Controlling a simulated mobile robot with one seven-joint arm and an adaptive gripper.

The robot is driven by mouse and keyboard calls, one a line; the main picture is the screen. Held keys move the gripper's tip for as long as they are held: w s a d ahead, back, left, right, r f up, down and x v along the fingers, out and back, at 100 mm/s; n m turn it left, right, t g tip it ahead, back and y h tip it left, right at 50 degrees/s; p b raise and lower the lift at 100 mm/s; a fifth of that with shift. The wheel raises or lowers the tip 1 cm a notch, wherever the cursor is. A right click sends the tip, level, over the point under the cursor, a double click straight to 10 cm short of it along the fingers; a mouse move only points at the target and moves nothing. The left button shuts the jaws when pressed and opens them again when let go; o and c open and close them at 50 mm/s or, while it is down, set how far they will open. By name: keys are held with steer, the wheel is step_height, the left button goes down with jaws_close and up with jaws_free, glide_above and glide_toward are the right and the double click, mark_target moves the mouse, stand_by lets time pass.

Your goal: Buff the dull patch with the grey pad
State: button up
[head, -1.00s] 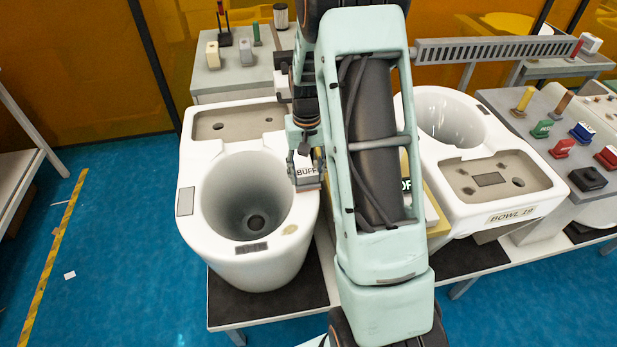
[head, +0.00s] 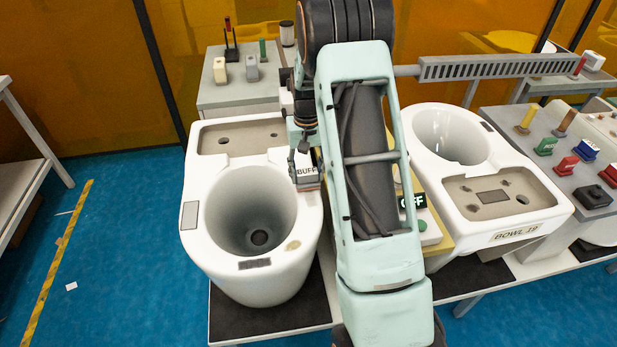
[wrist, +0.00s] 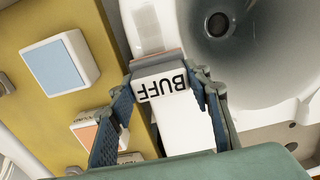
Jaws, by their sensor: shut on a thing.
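My gripper (wrist: 165,115) is shut on a white block marked BUFF (wrist: 163,88), the buffing pad, with a thin grey-brown layer along its far edge. In the head view the pad (head: 307,175) is at the right rim of the near white toilet bowl (head: 212,255). I cannot tell whether it touches the rim. A dull beige patch (head: 293,245) lies on the rim's front right, nearer the camera than the pad. A pale, hazy rectangle (wrist: 147,28) on the white rim shows beyond the pad in the wrist view; it may be the same patch.
A yellow board (wrist: 75,25) with a blue-topped block (wrist: 60,62) and an orange-topped one (wrist: 95,132) adjoins the bowl. A second bowl marked BOWL 19 (head: 555,215) stands to the right. A grey side table (head: 240,95) is behind.

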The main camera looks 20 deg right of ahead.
steer(key=shift+w+d+f, duration=0.1)
steer(key=shift+w, duration=0.45)
steer(key=shift+w+r+p, duration=0.1)
steer(key=shift+r+p, duration=0.3)
steer(key=shift+r, duration=0.05)
steer(key=shift+r+p, duration=1.4)
steer(key=shift+r, duration=1.2)
steer(key=shift+r+p, duration=0.85)
steer(key=shift+r, duration=0.7)
